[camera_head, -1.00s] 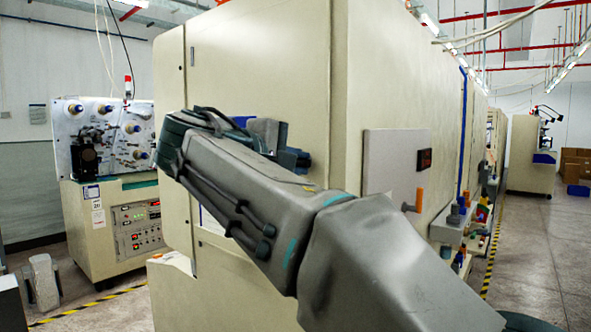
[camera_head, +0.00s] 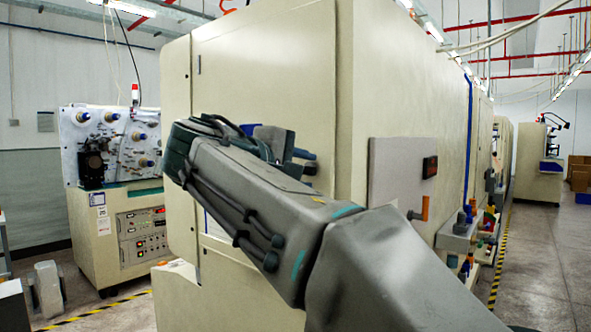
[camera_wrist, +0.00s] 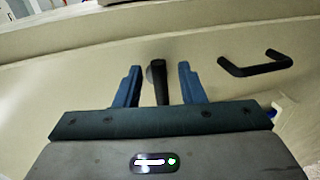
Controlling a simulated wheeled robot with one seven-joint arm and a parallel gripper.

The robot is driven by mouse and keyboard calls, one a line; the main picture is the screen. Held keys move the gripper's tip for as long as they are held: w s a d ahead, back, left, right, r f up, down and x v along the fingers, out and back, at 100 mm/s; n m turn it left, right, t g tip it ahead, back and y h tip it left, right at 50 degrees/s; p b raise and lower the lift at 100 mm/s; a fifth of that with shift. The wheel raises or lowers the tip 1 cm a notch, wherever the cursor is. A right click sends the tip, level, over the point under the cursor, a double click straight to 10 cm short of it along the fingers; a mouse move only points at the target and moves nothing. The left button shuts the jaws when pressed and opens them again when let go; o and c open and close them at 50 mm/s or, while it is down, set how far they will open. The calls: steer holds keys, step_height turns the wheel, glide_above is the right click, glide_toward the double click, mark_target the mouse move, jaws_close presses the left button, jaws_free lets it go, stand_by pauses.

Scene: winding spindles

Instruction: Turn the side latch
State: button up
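The side latch (camera_wrist: 158,84), a black lever on a round mount, stands on the cream cabinet face in the wrist view. My gripper (camera_wrist: 158,84) is open. Its two blue fingers lie on either side of the lever, with a visible gap on each side. In the head view my gripper (camera_head: 308,161) is close to the cream cabinet (camera_head: 270,50), partly hidden by my own arm. The latch cannot be made out in the head view.
A black bar handle (camera_wrist: 255,65) is on the same face, right of my gripper in the wrist view. A grey panel (camera_head: 395,180) with an orange-handled switch (camera_head: 424,208) is on the cabinet side. Another machine (camera_head: 115,200) stands at left. Floor is clear at right.

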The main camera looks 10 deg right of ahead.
steer(key=v, duration=1.4)
steer(key=shift+d, duration=0.1)
steer(key=d+f+g+y, duration=0.2)
steer(key=d+f+y, duration=0.15)
steer(key=f, duration=0.75)
steer(key=d+f+g+y, duration=0.15)
steer(key=d+f, duration=0.25)
steer(key=f, duration=0.7)
steer(key=s+d+f+m+g+y, duration=0.1)
steer(key=s+f+m+y, duration=0.2)
steer(key=s+f, duration=0.3)
steer(key=s+d+f+m+g+y, duration=0.2)
steer(key=s+f+m+y, duration=0.2)
steer(key=f, duration=1.2)
steer(key=shift+s+f+y, duration=0.3)
steer(key=shift+s+y, duration=0.1)
steer(key=shift+s, duration=0.55)
